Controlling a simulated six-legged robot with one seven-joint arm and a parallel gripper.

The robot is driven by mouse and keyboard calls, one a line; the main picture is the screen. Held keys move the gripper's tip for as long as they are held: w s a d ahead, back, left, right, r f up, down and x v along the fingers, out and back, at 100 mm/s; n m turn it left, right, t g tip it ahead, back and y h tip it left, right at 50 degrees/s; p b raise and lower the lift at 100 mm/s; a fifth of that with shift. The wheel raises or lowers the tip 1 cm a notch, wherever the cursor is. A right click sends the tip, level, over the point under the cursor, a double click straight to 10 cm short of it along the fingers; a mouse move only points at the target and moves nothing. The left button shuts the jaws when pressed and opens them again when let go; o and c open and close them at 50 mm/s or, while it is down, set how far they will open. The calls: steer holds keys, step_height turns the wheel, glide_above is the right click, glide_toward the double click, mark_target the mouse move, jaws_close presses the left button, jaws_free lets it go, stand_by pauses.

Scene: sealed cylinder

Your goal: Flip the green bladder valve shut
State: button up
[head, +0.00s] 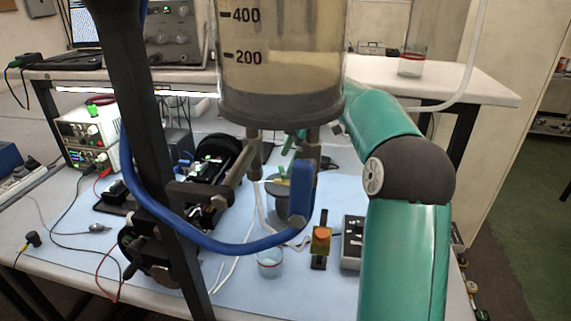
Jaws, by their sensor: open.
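A large clear cylinder (282,60) with a dark base and printed 200 and 400 marks fills the upper middle of the head view, with cloudy tan contents. Below its base are metal fittings and a blue lever (301,195). A small green piece (291,142) shows between the fittings under the base. It may be the green bladder valve, but it is partly hidden and I cannot tell its position. My teal arm rises at the right, bends at a dark joint and passes behind the cylinder. I cannot make out my gripper.
A black post (160,150) and a blue tube (225,247) cross the foreground. On the blue bench mat (235,290) stand a small beaker (270,262), an orange-topped switch (321,238) and a grey box (352,242). A power supply (90,135) stands at the left.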

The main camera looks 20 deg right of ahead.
mark_target(282, 172)
steer(key=shift+x, duration=1.4)
steer(key=c, duration=1)
steer(key=m, duration=0.1)
steer(key=m+t, duration=0.1)
steer(key=m, duration=0.2)
steer(key=shift+s+d+m+t+h, duration=0.3)
steer(key=shift+s, duration=0.05)
steer(key=o, duration=1)
